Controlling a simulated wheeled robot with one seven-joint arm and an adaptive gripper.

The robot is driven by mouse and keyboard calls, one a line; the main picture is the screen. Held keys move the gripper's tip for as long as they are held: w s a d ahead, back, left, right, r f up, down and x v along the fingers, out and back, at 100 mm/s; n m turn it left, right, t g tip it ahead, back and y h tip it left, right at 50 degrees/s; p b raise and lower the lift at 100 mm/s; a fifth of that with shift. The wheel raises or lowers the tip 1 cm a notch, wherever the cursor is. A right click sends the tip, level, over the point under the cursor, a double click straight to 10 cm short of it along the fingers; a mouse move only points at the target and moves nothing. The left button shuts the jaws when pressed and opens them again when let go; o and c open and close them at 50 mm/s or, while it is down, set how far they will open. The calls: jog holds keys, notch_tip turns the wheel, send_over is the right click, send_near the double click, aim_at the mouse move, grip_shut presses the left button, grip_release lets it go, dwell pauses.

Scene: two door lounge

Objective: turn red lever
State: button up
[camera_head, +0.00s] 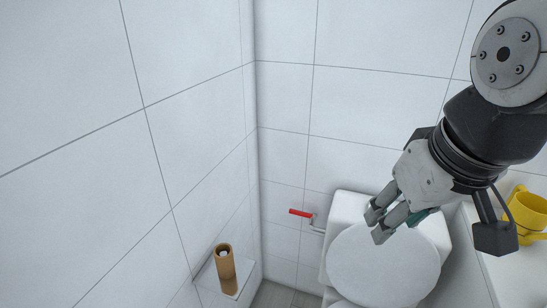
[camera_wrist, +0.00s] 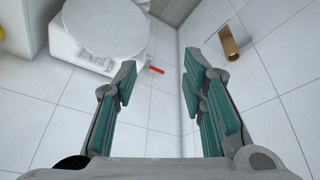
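The red lever (camera_head: 300,213) sticks out to the left from a metal stem beside the white toilet (camera_head: 345,207), near the corner of the tiled walls. In the wrist view the red lever (camera_wrist: 156,70) shows just right of the left finger's tip, beyond the fingers. My gripper (camera_head: 378,221) is above the toilet, to the right of the lever and apart from it. In the wrist view my gripper (camera_wrist: 160,75) has its two teal-padded fingers spread wide, with nothing between them.
A brown roll (camera_head: 225,262) stands on a small wall shelf (camera_head: 207,275) at the left. A yellow watering can or jug (camera_head: 527,212) stands on a white surface (camera_head: 515,270) at the right. The space between the roll and the lever is clear.

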jog(key=w+f+n+b, duration=0.35)
jog(key=w+b, duration=0.25)
jog(key=w, duration=1.2)
jog(key=n+g+h+b, duration=0.1)
jog(key=n+g+b, duration=0.1)
jog(key=n+b, duration=0.9)
send_over(300, 212)
jog(key=s+a+b, duration=0.1)
jog(key=s+b, duration=0.2)
notch_tip(300, 212, down, 32)
jog(key=m, duration=0.3)
jog(key=b+x, duration=0.3)
jog(key=x, duration=1.1)
jog(key=shift+a+b, duration=0.1)
jog(key=shift+b, duration=0.2)
jog(key=shift+r, duration=0.1)
grip_shut()
